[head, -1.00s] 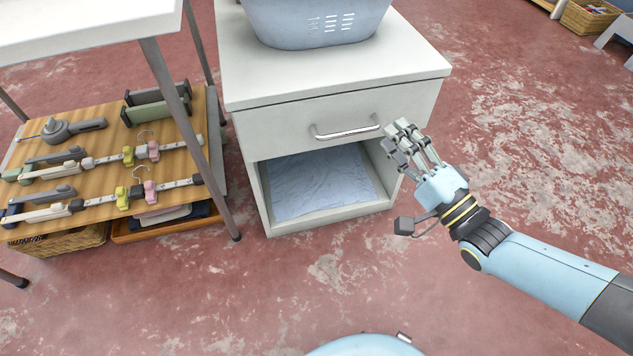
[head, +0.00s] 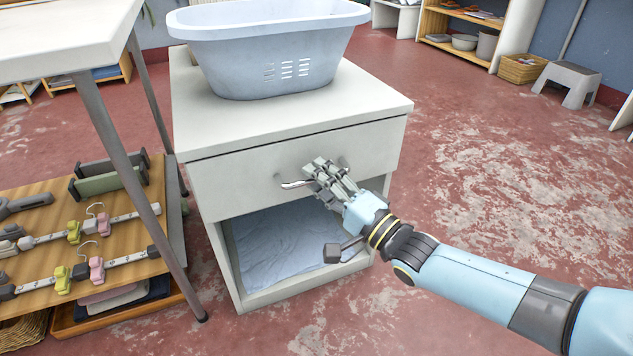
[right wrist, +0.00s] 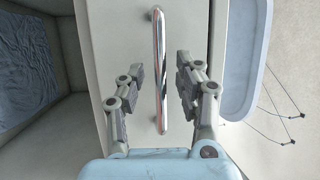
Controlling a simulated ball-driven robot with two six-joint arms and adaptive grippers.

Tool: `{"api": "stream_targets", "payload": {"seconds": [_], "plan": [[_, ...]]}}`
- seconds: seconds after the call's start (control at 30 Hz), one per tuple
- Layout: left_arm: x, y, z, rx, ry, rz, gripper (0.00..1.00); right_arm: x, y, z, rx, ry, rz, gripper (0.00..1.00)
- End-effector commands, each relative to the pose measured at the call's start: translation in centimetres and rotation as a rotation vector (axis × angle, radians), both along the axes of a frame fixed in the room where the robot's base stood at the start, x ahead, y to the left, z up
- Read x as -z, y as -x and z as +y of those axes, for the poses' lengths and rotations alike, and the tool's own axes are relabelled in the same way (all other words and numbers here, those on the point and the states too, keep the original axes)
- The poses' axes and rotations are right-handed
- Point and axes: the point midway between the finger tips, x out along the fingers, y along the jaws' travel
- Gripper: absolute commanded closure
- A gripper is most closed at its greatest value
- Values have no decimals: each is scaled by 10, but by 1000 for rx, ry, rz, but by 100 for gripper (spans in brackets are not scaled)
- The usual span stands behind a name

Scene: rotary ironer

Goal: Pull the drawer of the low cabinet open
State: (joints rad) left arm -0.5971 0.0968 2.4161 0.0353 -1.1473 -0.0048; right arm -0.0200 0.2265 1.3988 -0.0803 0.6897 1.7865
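The white low cabinet (head: 355,105) stands in the middle of the head view. Its drawer front (head: 232,172) sits flush under the top, so the drawer is closed. The metal bar handle (head: 290,184) is partly hidden by my right gripper (head: 318,170). In the right wrist view my right gripper (right wrist: 160,77) is open, with a finger on each side of the handle (right wrist: 159,50). Gaps show between both fingers and the bar, and neither finger visibly touches it. My left gripper is not in view.
A blue laundry basket (head: 265,50) stands on the cabinet. Pale blue cloth (head: 280,245) lies in the open bay below the drawer. A table with a wooden lower shelf (head: 130,230) holding hangers stands close at left.

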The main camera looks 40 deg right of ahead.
Motion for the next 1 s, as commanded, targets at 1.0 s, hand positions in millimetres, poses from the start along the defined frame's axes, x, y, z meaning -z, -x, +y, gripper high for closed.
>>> {"api": "stream_targets", "payload": {"seconds": [1.0], "plan": [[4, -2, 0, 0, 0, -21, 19, 0, -6, 1, 0, 1, 3, 100]]}}
